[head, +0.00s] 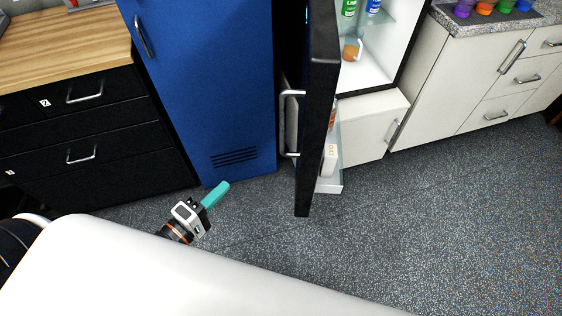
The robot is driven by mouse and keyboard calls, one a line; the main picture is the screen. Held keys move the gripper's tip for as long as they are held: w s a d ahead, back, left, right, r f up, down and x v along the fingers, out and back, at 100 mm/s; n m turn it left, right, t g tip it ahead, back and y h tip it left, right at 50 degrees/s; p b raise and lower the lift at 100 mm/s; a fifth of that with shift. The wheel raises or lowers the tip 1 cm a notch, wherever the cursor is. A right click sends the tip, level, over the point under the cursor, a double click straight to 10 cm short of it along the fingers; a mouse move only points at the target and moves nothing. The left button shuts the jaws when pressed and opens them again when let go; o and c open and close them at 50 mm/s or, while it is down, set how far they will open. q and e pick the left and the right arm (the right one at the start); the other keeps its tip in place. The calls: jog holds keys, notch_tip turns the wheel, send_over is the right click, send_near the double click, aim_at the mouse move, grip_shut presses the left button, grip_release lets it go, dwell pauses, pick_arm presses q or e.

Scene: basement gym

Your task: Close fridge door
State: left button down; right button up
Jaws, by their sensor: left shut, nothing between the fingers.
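The fridge door (315,130) is black and stands wide open, seen nearly edge-on in the head view, with a silver handle (286,122) on its left face. The open fridge (375,60) behind it has a white interior with green and blue bottles and a small tan item on its shelves. Items also sit in the shelves on the door's inner side. My left gripper (217,195) is shut and empty, with teal fingers, to the left of the door and apart from it, in front of the blue locker. My right gripper is not in view.
A blue locker (215,85) stands left of the fridge. Black drawers (95,150) with a wooden top are at the far left. White cabinets (480,85) with a stone counter are at the right. The grey speckled floor (430,220) is clear.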

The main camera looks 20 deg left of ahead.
pick_arm(q)
jog(key=w+d+r+p, duration=0.2)
jog(key=w+d, duration=0.5)
jog(key=w, duration=0.4)
jog(key=shift+d+n+t+h, duration=0.3)
jog(key=shift+d, duration=0.05)
